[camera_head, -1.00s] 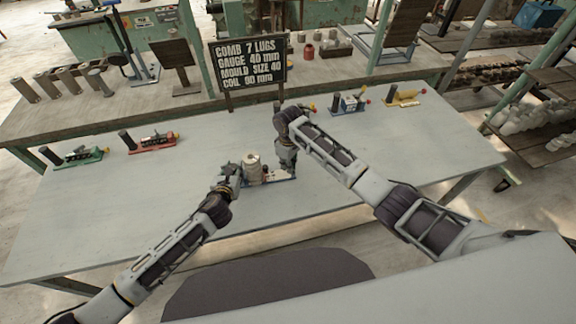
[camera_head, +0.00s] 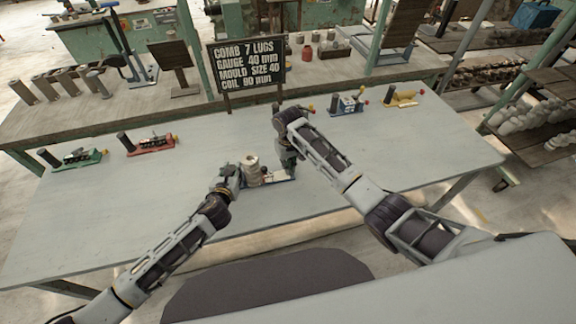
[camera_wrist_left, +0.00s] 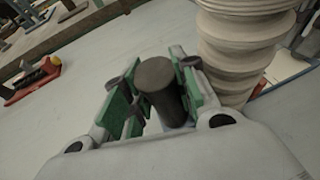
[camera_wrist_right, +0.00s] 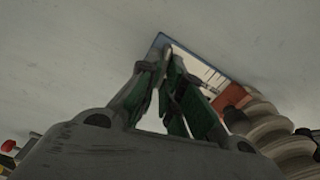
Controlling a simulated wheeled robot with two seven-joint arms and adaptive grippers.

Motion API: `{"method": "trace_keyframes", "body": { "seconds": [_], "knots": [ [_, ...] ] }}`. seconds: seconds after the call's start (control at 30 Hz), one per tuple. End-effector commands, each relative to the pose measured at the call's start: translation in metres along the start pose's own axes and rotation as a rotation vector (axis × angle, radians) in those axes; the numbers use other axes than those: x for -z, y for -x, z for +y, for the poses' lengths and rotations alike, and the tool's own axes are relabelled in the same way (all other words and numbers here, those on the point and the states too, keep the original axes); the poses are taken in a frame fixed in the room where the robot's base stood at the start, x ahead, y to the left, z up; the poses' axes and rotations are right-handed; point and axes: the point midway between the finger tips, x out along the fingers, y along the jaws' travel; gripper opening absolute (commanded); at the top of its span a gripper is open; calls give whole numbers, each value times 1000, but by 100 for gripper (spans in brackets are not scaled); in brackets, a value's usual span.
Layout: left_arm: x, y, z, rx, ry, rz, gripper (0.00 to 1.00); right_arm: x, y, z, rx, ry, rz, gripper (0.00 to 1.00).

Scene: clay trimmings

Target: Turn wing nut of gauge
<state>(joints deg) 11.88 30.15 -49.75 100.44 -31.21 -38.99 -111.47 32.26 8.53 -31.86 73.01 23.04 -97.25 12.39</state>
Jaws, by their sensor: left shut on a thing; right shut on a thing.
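The gauge (camera_head: 283,180) lies near the middle of the table, with a cream ribbed stack (camera_head: 252,172) on it. The stack also shows in the left wrist view (camera_wrist_left: 240,45). My left gripper (camera_head: 231,172) is shut on an upright black cylindrical handle (camera_wrist_left: 160,88) beside the stack. My right gripper (camera_head: 288,163) points down at the gauge's right end. In the right wrist view its fingers (camera_wrist_right: 172,85) are close together over a pale plate with dark marks (camera_wrist_right: 207,72). The small part between them, likely the wing nut, is hidden by the fingers.
Green (camera_head: 80,158) and red (camera_head: 152,144) gauges stand at the table's far left. Blue (camera_head: 347,104) and yellow (camera_head: 400,97) ones stand at the far right. A lettered black board (camera_head: 246,66) stands behind. The front of the table is clear.

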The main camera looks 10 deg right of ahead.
Motion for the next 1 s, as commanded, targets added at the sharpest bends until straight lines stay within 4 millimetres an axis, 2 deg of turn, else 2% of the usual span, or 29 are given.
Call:
{"method": "trace_keyframes", "body": {
  "seconds": [0.23, 0.27, 0.3, 0.4, 0.43, 0.77, 1.0],
  "knots": [
    [1, 0, 1, -2, 0, 2, 0, 0, 1, 1, -1, -3, 1, 0],
    [1, 0, 1, -2, 0, 2, 0, 0, 1, 1, -1, -3, 1, 10],
    [1, 0, 1, -2, 0, 2, 0, 0, 1, 1, -1, -3, 1, 16],
    [1, 0, 1, -2, 0, 2, 0, 0, 1, 1, -1, -2, 1, 28],
    [1, 0, 1, -2, 0, 2, 0, 0, 0, 1, -1, -2, 1, 29],
    [1, 0, 1, -1, 0, 2, 0, 0, 1, 0, 0, 0, 0, 29],
    [1, 0, 0, -1, 0, 2, 0, 1, 12, 0, 0, 0, 2, 29]
  ]
}}
